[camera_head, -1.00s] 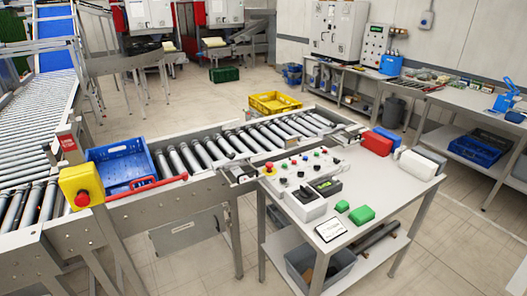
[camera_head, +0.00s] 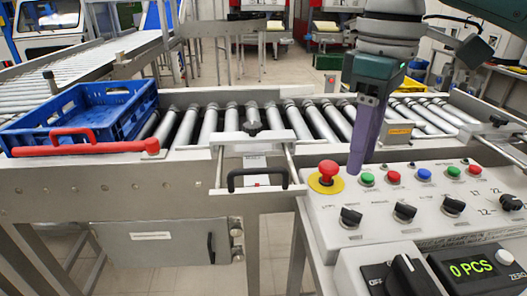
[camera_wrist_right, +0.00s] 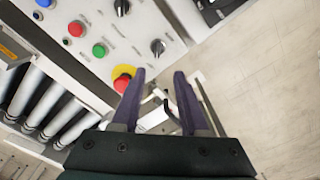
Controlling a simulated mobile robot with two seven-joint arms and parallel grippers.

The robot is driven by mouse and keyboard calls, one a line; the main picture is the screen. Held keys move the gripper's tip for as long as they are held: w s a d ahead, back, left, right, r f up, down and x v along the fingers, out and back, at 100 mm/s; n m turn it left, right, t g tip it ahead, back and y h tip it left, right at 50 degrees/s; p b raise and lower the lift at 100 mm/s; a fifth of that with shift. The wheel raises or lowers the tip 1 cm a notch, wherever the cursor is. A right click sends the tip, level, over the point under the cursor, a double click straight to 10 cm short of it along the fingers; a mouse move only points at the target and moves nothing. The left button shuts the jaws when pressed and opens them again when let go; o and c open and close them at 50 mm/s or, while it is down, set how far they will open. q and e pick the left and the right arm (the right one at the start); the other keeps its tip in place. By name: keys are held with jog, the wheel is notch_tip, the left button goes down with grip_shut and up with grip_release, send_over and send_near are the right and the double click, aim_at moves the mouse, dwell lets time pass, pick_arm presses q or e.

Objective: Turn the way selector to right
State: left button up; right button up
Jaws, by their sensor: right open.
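A sloped control panel (camera_head: 420,190) carries several black rotary knobs in a row. The leftmost knob (camera_head: 351,215), the second (camera_head: 404,212), the third (camera_head: 453,206) and the rightmost (camera_head: 511,202) have small labels; I cannot tell which is the way selector. My right gripper (camera_head: 357,168) hangs fingers down at the panel's back left edge, just right of the red emergency stop (camera_head: 327,172). In the right wrist view its purple fingers (camera_wrist_right: 159,74) are apart and empty, with two black knobs (camera_wrist_right: 158,46) beyond them. My left gripper is out of view.
Green, red and blue push buttons (camera_head: 424,174) line the panel behind the knobs. A counter box (camera_head: 470,268) stands in front. A blue crate (camera_head: 75,125) sits on the roller conveyor (camera_head: 205,125) at left, behind a red bar (camera_head: 85,147). A black handle (camera_head: 257,178) juts out left of the panel.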

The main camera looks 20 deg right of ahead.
aim_at(346, 208)
jog(key=f, duration=1)
jog(key=shift+w+d+f+b, duration=0.1)
jog(key=shift+w+b, duration=0.2)
jog(key=shift+b, duration=0.1)
jog(key=shift+c, duration=0.3)
grip_shut()
